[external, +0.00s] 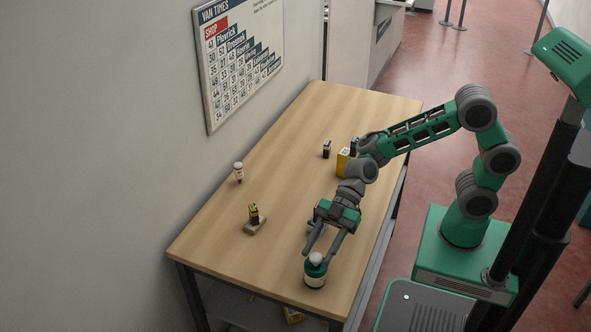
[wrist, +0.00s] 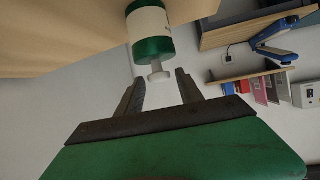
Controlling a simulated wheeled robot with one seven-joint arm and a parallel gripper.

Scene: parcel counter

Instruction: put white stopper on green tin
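The green tin (external: 315,281), with a pale label band, stands upright near the table's front edge; it also shows in the wrist view (wrist: 152,48). The white stopper (wrist: 159,77) is at the tin's green top end and appears to touch it. In the external view the stopper (external: 316,257) shows as a pale knob on the tin. My gripper (external: 320,257) is open above the tin. In the wrist view its two fingers (wrist: 159,82) are on either side of the stopper, with visible gaps; neither finger appears to touch it.
The wall is on the left. The table's middle is mostly clear.

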